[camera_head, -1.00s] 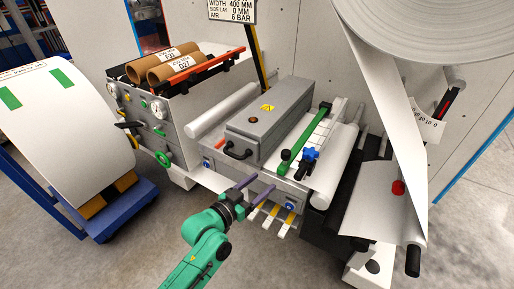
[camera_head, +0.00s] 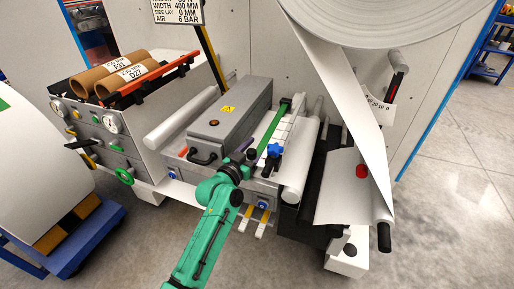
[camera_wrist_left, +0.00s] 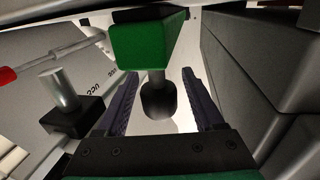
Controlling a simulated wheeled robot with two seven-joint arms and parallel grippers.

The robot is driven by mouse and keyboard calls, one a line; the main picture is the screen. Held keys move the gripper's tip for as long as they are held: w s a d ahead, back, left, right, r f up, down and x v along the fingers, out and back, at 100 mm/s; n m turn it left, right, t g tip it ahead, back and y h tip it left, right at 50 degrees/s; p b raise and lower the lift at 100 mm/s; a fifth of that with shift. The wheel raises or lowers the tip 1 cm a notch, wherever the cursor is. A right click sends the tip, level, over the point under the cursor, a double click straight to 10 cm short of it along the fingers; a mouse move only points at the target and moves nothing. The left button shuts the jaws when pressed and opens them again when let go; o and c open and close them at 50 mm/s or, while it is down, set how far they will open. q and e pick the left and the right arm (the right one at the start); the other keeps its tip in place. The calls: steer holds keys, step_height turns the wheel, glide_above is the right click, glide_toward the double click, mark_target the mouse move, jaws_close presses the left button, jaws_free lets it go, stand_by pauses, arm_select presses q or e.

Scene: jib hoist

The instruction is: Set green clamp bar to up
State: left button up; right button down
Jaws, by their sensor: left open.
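The green clamp bar (camera_head: 272,127) lies low across the white bed of the machine, beside the long grey box. In the left wrist view, its green near end (camera_wrist_left: 143,43) is close, with a dark round knob (camera_wrist_left: 158,98) on a short stem under it. My left gripper (camera_head: 246,153) is at the bar's near end. In the left wrist view its open purple fingers (camera_wrist_left: 163,88) stand on either side of the knob, with a gap at each side. In the head view my own wrist hides the knob. My right gripper is not in view.
The grey box (camera_head: 230,118) with a black handle stands close left of the bar. A blue star knob (camera_head: 274,150) is close on its right. A white roller (camera_head: 302,165) lies further right. A large paper roll (camera_head: 380,20) hangs above right.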

arm_select(q)
jaws_close()
stand_by(1.4)
